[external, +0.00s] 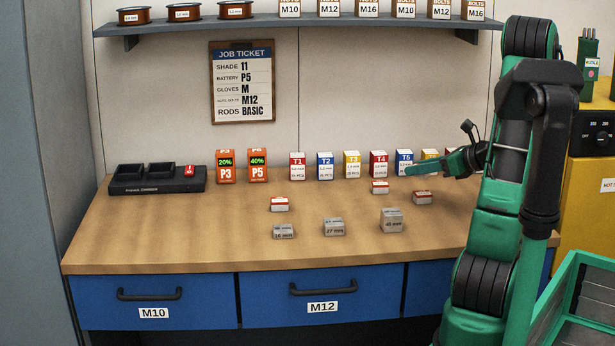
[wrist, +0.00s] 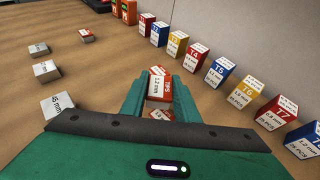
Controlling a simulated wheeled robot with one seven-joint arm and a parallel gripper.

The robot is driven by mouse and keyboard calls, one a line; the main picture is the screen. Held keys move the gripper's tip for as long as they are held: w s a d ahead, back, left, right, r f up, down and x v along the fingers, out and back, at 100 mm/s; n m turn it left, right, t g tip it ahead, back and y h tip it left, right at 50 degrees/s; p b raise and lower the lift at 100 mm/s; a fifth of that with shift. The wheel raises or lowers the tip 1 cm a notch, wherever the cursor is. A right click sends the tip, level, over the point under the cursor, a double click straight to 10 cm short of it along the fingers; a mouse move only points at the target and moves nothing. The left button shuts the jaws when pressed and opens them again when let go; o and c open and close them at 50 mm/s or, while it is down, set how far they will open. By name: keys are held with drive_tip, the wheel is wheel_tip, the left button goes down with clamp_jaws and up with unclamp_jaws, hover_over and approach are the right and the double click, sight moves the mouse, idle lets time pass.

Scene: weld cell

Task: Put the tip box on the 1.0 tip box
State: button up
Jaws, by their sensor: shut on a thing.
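My gripper (wrist: 158,85) is shut on a small red and white tip box (wrist: 157,90), whose label seems to read 1.2 mm. In the external view my gripper (external: 412,170) is above the table's right part, pointing left, and I cannot make out the held box there. A red and white box (wrist: 160,115) shows below it in the wrist view, partly hidden by the gripper body. In the external view, similar boxes lie at the left (external: 279,204), near T4 (external: 380,187) and at the right (external: 422,197). Their sizes are not readable there, so I cannot tell which is 1.0.
A row of labelled cartons, including T4 (wrist: 195,57) and T5 (wrist: 217,70), stands along the wall. Grey blocks, including the largest one (external: 391,220), lie nearer the front. A black charger (external: 157,180) is at the left. The front left tabletop is clear.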

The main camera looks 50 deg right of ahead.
sight(424, 193)
drive_tip(key=shift+d+f, duration=0.65)
drive_tip(key=shift+d, duration=0.25)
drive_tip(key=shift+f, duration=1.9)
drive_tip(key=o, duration=1.1)
drive_tip(key=shift+f, duration=0.1)
drive_tip(key=shift+s+r, duration=0.2)
drive_tip(key=shift+s, duration=0.1)
drive_tip(key=v, duration=1.1)
drive_tip(key=shift+s+r, duration=0.1)
drive_tip(key=shift+s, duration=0.15)
